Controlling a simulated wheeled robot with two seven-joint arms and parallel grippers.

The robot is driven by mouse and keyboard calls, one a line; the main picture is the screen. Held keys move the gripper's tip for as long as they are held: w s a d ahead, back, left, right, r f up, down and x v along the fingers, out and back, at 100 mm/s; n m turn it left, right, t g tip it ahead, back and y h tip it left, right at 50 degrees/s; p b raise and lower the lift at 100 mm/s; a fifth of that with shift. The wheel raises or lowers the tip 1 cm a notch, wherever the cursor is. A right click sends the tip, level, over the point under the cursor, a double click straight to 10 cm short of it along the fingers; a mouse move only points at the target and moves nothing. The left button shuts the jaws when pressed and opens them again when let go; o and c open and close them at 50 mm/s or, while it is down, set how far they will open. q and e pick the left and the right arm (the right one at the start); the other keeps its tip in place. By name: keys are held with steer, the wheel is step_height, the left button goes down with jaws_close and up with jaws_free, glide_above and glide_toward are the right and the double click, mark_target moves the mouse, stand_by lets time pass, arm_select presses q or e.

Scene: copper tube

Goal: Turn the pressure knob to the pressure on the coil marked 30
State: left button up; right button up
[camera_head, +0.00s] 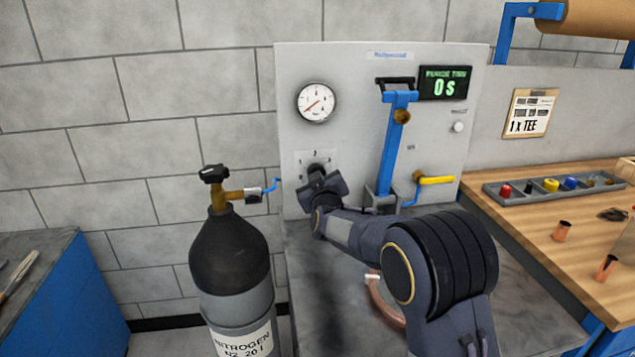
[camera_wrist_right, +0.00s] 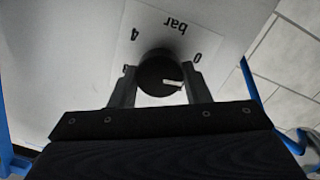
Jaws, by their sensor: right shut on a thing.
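The black pressure knob (camera_head: 317,168) sits on the grey panel below the gauge. In the right wrist view the knob (camera_wrist_right: 158,70) is between the fingers of my right gripper (camera_wrist_right: 162,78), which is shut on it. Its white pointer mark faces the lower right of that view, on the side of the 0. The scale plate (camera_wrist_right: 150,30) appears upside down, with "bar", 0 and 4 readable. In the head view my right gripper (camera_head: 318,178) is at the knob. The gauge (camera_head: 316,102) needle points to lower left. A copper coil (camera_head: 384,304) is mostly hidden behind my arm; its marking is not visible.
A nitrogen cylinder (camera_head: 229,262) stands left of the panel (camera_head: 345,60). A yellow valve handle (camera_head: 436,180) and blue clamp frame (camera_head: 390,150) are right of the knob. The display (camera_head: 444,84) reads 0 s. A parts tray (camera_head: 500,200) lies on the wooden bench.

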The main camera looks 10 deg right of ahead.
steer(key=m+y+b, duration=0.1)
steer(key=m+b, duration=0.7)
steer(key=m, duration=1)
steer(key=shift+d+f+m, duration=0.1)
steer(key=shift+d+m, duration=0.05)
steer(key=shift+m, duration=0.25)
stand_by(0.4)
steer(key=o, duration=1)
steer(key=shift+s, duration=0.1)
steer(key=s, duration=0.7)
steer(key=shift+s+r+b, duration=0.2)
steer(key=shift+s+b, duration=0.15)
steer(key=shift+b, duration=0.1)
